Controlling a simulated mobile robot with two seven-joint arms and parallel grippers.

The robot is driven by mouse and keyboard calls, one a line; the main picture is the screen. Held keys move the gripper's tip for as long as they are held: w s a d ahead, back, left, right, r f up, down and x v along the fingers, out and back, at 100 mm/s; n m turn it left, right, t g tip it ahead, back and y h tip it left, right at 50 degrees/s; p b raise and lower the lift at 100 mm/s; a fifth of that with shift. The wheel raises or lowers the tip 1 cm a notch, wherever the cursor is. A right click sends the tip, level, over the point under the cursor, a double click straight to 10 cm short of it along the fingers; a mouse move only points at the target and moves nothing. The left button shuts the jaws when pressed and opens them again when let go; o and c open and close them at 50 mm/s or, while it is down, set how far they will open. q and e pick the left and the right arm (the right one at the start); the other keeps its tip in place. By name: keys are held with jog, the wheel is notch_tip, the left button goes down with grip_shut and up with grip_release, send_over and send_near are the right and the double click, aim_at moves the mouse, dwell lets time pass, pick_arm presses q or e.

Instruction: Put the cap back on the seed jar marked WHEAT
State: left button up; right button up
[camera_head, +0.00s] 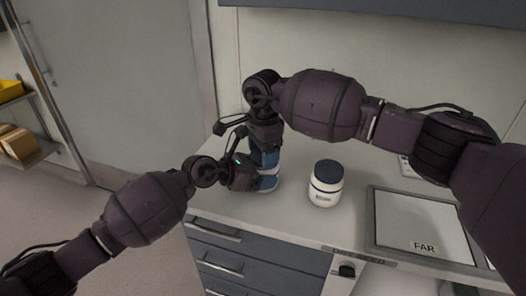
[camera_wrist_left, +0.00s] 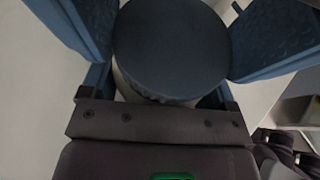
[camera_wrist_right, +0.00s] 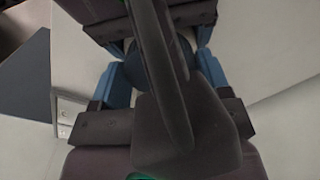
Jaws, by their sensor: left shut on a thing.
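A dark round cap (camera_wrist_left: 170,45) shows in the left wrist view, over a pale jar body (camera_wrist_left: 126,88) that is mostly hidden. My left gripper (camera_head: 266,184) comes in low from the left and is shut on this jar. My right gripper (camera_head: 263,160) points down from above at the same spot. Blue fingers flank the cap on both sides; I cannot tell whether they press on it. Whether the cap sits fully on the jar is hidden, and no WHEAT label is readable. In the right wrist view my own hardware covers most of the spot between the fingers (camera_wrist_right: 170,80).
A white jar with a dark blue cap (camera_head: 326,184) stands upright to the right on the bench (camera_head: 300,222); its label is too small to read. A framed tray marked FAR (camera_head: 424,246) lies at the right. Drawers (camera_head: 222,264) are below. A wall is behind.

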jog(key=shift+c, duration=0.8)
jog(key=shift+m, duration=1.7)
jog(key=o, duration=1)
jog(key=shift+r, duration=0.15)
jog(key=shift+r, duration=2.15)
jog(key=shift+c, duration=0.3)
